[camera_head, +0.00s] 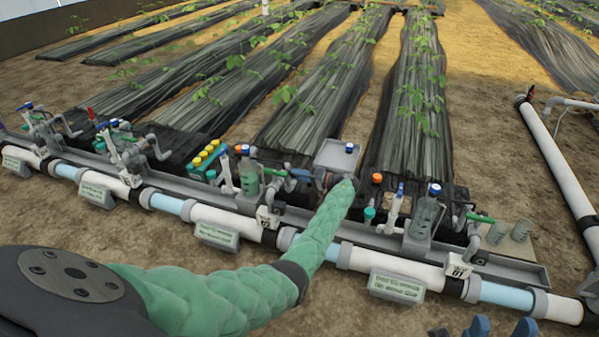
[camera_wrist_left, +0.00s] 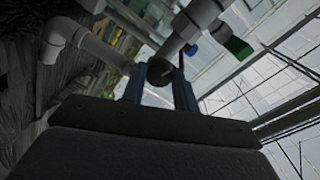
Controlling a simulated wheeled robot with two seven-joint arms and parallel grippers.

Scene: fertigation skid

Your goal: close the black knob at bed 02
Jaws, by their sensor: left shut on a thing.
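The black knob (camera_wrist_left: 160,72) shows in the left wrist view as a dark round cap between the two blue fingers of my left gripper (camera_wrist_left: 158,84). The fingers are shut on it, on a grey pipe fitting. In the head view my left arm in its green sleeve reaches to the bed 02 station, marked by a small tag (camera_head: 267,217). There my left gripper (camera_head: 299,174) is small and partly hidden, and I cannot make out the knob. My right gripper (camera_head: 501,327) shows only its blue fingertips, apart and seemingly empty, at the bottom edge.
A white main pipe (camera_head: 225,218) and a grey trough run across the front. A bottle rack (camera_head: 207,160), a grey box (camera_head: 337,155) and upright fittings crowd the trough. The bed 01 tag (camera_head: 458,271) is to the right. Planted beds lie behind.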

